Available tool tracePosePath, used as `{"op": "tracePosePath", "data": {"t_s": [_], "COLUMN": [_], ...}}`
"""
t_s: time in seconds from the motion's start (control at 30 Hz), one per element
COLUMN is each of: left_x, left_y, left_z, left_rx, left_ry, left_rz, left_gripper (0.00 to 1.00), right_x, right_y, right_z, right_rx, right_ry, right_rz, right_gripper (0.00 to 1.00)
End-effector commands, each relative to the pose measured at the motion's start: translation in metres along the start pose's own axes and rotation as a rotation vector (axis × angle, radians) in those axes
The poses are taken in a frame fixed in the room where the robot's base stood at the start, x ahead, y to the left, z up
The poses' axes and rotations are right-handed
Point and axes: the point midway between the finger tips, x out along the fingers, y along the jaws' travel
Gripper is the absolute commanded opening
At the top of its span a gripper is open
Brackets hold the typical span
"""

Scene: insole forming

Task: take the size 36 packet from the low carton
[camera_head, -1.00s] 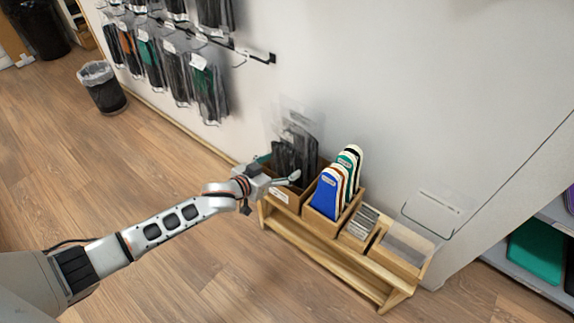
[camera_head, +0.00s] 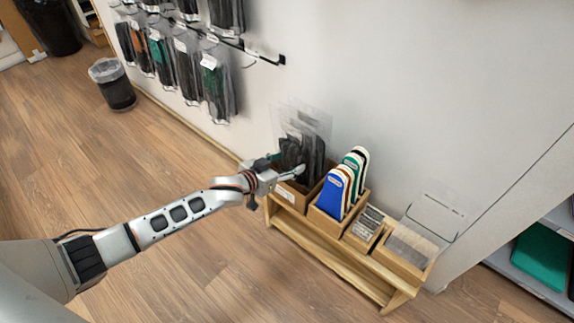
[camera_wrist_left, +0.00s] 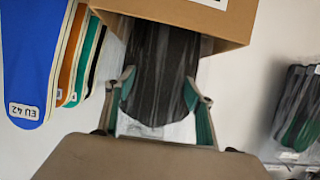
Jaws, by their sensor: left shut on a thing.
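The low carton (camera_head: 293,198) stands at the left end of a wooden bench, with several clear packets of dark insoles (camera_head: 304,148) upright in it. My left gripper (camera_head: 285,170) is at the carton's upper left side, against the packets. In the left wrist view, my left gripper (camera_wrist_left: 160,92) is shut on a dark insole packet (camera_wrist_left: 158,75), one finger on each side. The carton's edge (camera_wrist_left: 190,22) shows behind it. No size 36 marking can be read on the held packet. My right gripper is not in view.
Beside the carton, a wooden box holds coloured insoles (camera_head: 334,195), the blue one marked EU 42 in the wrist view. Smaller bins (camera_head: 366,224) follow to the right on the bench (camera_head: 330,258). Packets hang on wall hooks (camera_head: 215,80).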

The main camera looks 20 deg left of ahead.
Motion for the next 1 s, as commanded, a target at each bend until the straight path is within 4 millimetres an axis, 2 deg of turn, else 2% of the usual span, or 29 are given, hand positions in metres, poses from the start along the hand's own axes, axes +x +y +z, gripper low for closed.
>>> {"op": "tracePosePath", "data": {"t_s": [0.03,0.17,0.37,0.53,0.57,0.63,1.0], "left_x": [-0.004,-0.013,-0.029,-0.042,-0.045,-0.056,-0.122], "left_y": [-0.002,-0.002,-0.002,-0.002,-0.001,-0.001,-0.001], "left_z": [-0.021,-0.045,-0.081,-0.110,-0.109,-0.095,-0.066], "left_rx": [0.005,0.006,0.007,0.005,0.003,0.001,0.001], "left_ry": [0.014,0.018,0.019,0.017,0.013,0.005,0.005], "left_rz": [-0.002,-0.002,-0.003,-0.002,-0.001,-0.001,0.000], "left_gripper": [0.31,0.31,0.31,0.31,0.31,0.31,0.31], "right_x": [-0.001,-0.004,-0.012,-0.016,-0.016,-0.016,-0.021], "right_y": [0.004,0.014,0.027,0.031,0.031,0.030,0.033], "right_z": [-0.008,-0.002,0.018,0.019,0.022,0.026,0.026], "right_rx": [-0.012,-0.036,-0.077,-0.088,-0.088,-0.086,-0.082], "right_ry": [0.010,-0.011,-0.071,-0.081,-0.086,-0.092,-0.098], "right_rz": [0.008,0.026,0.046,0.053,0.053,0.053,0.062], "right_gripper": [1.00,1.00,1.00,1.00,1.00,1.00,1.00]}}
